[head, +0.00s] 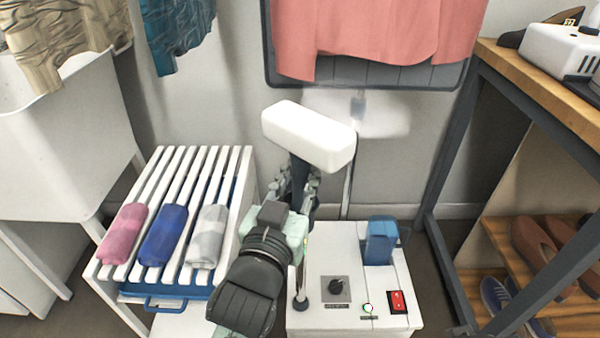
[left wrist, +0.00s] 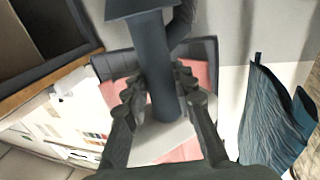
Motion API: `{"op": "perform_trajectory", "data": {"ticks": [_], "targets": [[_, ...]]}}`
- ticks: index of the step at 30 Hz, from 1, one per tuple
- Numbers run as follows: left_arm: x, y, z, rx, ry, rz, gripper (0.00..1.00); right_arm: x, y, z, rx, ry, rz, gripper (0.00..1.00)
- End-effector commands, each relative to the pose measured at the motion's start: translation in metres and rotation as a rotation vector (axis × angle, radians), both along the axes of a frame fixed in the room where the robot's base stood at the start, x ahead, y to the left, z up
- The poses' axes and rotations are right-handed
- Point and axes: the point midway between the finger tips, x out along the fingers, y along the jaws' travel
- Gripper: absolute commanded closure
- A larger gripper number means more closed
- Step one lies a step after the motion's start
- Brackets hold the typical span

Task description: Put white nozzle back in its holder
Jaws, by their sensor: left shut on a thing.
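The white nozzle (head: 310,137) is a rounded white block on a dark handle (head: 299,172). My left gripper (head: 300,186) is shut on the handle, with the white head above the fingers. In the left wrist view the dark handle (left wrist: 160,75) runs between the two fingers of my left gripper (left wrist: 158,88), and part of the white head (left wrist: 152,145) shows behind them. My right gripper is not in view.
The white steamer base (head: 335,319) with a blue tank (head: 381,242) stands below the nozzle. A slatted white rack (head: 240,165) with rolled cloths is at the left. A pink garment (head: 380,35) hangs behind. A dark-framed table (head: 455,150) stands at the right.

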Motion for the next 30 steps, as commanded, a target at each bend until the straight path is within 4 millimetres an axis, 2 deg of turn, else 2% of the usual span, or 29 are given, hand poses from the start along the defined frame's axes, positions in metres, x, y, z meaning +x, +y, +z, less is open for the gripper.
{"op": "perform_trajectory", "data": {"ticks": [1, 2, 3, 14, 30], "targets": [[0.000, 0.000, 0.000, -0.001, -0.004, 0.000, 1.00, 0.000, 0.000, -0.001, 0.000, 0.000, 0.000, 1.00], [0.000, 0.000, 0.001, -0.001, -0.004, 0.000, 0.71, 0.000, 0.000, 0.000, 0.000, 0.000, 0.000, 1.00], [0.000, 0.000, 0.001, -0.001, -0.004, 0.000, 0.66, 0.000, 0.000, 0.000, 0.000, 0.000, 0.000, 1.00], [-0.003, 0.001, -0.002, 0.001, 0.003, 0.000, 0.66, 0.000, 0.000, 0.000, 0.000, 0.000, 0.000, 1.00], [-0.044, 0.012, -0.001, 0.001, 0.002, 0.000, 0.66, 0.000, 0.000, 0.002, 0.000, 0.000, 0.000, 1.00]]}}
